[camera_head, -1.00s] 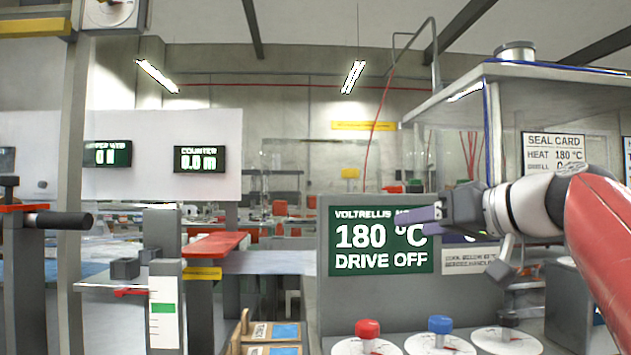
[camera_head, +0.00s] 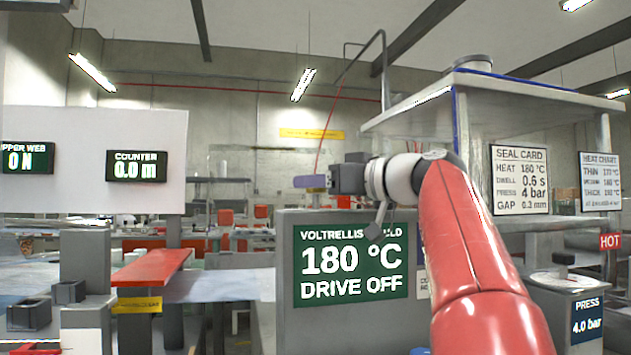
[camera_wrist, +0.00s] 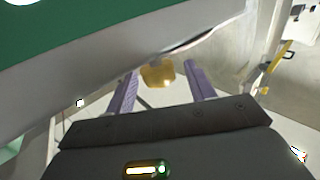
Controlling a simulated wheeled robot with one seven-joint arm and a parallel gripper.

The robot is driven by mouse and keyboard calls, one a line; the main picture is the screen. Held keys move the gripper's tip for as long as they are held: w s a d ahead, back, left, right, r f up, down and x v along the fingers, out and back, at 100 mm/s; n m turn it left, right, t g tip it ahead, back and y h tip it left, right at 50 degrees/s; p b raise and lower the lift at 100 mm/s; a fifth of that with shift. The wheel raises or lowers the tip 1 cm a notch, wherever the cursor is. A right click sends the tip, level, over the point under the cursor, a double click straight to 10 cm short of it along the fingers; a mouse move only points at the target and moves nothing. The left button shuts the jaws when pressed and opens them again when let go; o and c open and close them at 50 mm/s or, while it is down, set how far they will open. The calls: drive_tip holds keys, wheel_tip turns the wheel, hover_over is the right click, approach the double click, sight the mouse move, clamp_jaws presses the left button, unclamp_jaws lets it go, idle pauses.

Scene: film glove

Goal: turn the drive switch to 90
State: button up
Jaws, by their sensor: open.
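The green display (camera_head: 352,265) on the grey panel reads 180 °C and DRIVE OFF. The drive switch itself cannot be made out in the current views. My gripper (camera_head: 310,182) is raised above the top of the display panel, pointing left. In the wrist view its two purple fingers (camera_wrist: 160,90) are apart, with nothing held between them. A blurred yellow thing (camera_wrist: 157,73) shows beyond the fingers.
A canopy on posts (camera_head: 530,95) stands at the right, with a seal card (camera_head: 520,180) and heat chart (camera_head: 600,182). A press box (camera_head: 587,318) and a HOT sign (camera_head: 610,241) are at far right. A red plate (camera_head: 150,268) lies left of the panel.

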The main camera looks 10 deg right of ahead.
drive_tip(key=shift+w+a, duration=0.3)
drive_tip(key=shift+w, duration=0.05)
drive_tip(key=shift+c, duration=0.4)
drive_tip(key=c, duration=0.9)
drive_tip(key=shift+o, duration=0.2)
